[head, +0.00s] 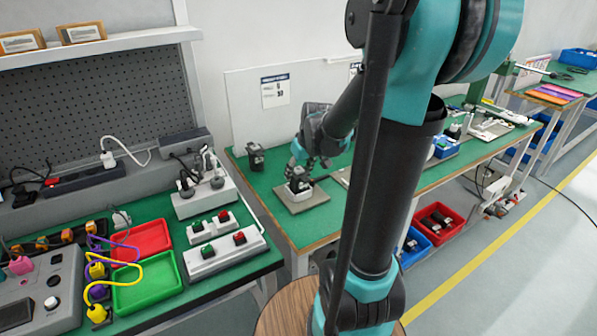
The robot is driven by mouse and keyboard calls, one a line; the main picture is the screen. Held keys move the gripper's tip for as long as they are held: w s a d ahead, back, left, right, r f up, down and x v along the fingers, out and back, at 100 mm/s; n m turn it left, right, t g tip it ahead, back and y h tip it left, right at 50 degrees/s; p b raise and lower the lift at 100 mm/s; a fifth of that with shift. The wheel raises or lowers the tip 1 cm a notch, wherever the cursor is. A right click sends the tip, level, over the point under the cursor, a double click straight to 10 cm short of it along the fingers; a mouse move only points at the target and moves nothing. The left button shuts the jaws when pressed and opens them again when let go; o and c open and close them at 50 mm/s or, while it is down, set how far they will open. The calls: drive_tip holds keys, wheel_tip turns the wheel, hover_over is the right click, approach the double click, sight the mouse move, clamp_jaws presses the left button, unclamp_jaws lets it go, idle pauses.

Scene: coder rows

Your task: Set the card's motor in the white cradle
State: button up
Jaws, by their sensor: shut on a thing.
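My gripper (302,172) is on the green bench in the middle of the view, pointing down. It is shut on a dark motor (298,185), which sits in or just above the white cradle (290,195); at this size I cannot tell whether it rests fully on the bottom. The cradle stands on a beige square plate (314,201). Another dark motor (256,158) stands upright to the left and behind, apart from the gripper. A white card (275,91) hangs on the panel behind; its print is too small to read.
My arm crosses the right middle and hides part of the bench. A nearer green bench holds a red tray (143,241), a green tray (147,283) and switch boxes (222,246). Bare green top (268,180) shows left of the plate.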

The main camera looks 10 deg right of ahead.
drive_tip(key=o, duration=1.3)
drive_tip(key=shift+f, duration=0.1)
drive_tip(key=v, duration=1.2)
